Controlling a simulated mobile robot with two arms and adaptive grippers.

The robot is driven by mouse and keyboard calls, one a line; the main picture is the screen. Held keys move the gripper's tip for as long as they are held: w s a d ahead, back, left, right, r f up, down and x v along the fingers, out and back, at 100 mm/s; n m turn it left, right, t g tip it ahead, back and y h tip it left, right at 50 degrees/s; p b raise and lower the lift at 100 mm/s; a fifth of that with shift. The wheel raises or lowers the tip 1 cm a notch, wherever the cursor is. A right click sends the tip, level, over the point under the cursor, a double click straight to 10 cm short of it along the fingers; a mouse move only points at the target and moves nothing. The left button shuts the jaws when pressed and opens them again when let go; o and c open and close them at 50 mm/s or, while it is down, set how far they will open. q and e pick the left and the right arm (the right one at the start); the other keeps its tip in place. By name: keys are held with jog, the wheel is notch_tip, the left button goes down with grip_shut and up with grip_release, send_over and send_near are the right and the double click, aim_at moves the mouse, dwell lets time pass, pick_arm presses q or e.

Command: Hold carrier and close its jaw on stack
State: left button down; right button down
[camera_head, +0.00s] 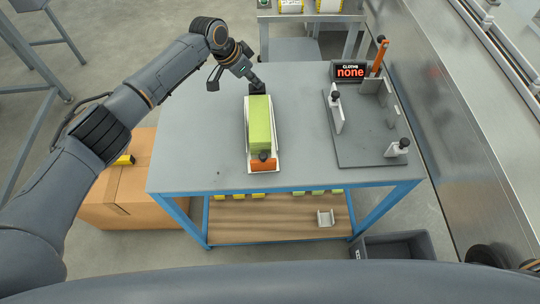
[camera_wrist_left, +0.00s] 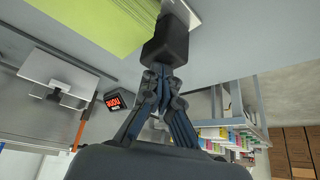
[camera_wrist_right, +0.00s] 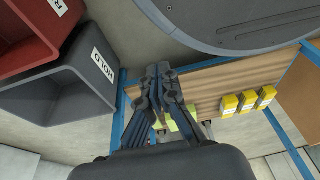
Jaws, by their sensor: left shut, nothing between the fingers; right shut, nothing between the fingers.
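The white carrier (camera_head: 248,165) lies on the grey table with a tall green stack (camera_head: 260,125) on it; the stack also fills the upper left of the left wrist view (camera_wrist_left: 95,22). An orange jaw (camera_head: 263,166) with a dark knob is at the carrier's near end, close to the stack; I cannot tell whether it presses on it. My left gripper (camera_head: 255,82) is shut at the carrier's far end. Its fingertips meet a black block (camera_wrist_left: 166,42) there; whether they only touch it is unclear. My right gripper (camera_wrist_right: 160,75) is shut and empty in the right wrist view.
A grey fixture plate (camera_head: 365,150) with white uprights stands right on the table. A display (camera_head: 349,71) reads "CLOTHS none". Yellow packs (camera_wrist_right: 229,104) sit on the lower shelf. A grey HOLD bin (camera_wrist_right: 75,85) and a red bin (camera_wrist_right: 38,25) are nearby. The table's left side is clear.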

jog(key=w+a+r+m+t+y, duration=0.1)
jog(key=w+a+r+m+t, duration=0.2)
jog(key=w+r, duration=0.45)
jog(key=m+t+y, duration=0.6)
jog(key=m+t, duration=0.2)
jog(key=m, duration=0.2)
send_near(271, 161)
jog(key=s+d+r, duration=0.2)
jog(key=s+r, duration=0.2)
jog(key=s, duration=0.2)
jog(key=x, duration=1.3)
jog(key=shift+w+a+f, duration=0.1)
jog(key=shift+a+f, duration=0.2)
jog(key=shift+f, duration=0.1)
jog(key=shift+w, duration=1.6)
jog(key=v, duration=1.4)
jog(key=shift+r, duration=0.3)
